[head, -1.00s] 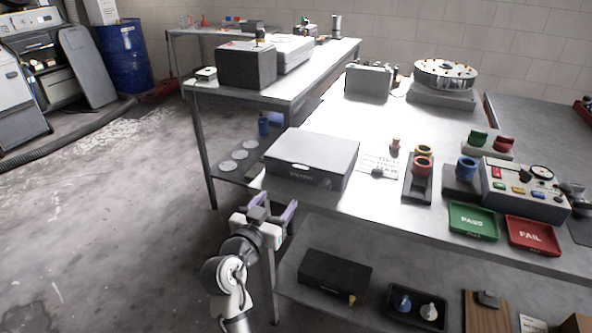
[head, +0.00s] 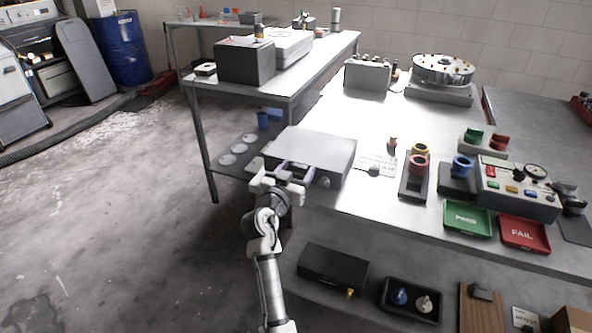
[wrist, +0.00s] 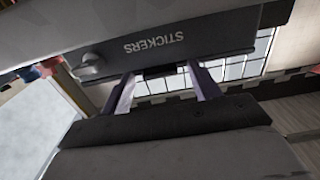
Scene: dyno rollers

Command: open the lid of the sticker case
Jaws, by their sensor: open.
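The sticker case (head: 318,147) is a flat box with a grey top and dark front, lying at the near left corner of the bench. Its lid is closed. In the wrist view its dark front (wrist: 215,40) carries the word STICKERS, upside down. My gripper (head: 291,171) is at the front of the case, with its purple fingers apart. In the wrist view the open fingers (wrist: 163,83) stand either side of a small dark tab (wrist: 160,71) at the edge of the front. I cannot tell whether they touch it. My gripper hides part of the front in the head view.
A card (head: 376,162) and ring holders (head: 415,180) stand right of the case. A green PASS tray (head: 467,220), a red FAIL tray (head: 525,236) and a control box (head: 518,190) are farther right. A lower shelf below holds a dark box (head: 333,270).

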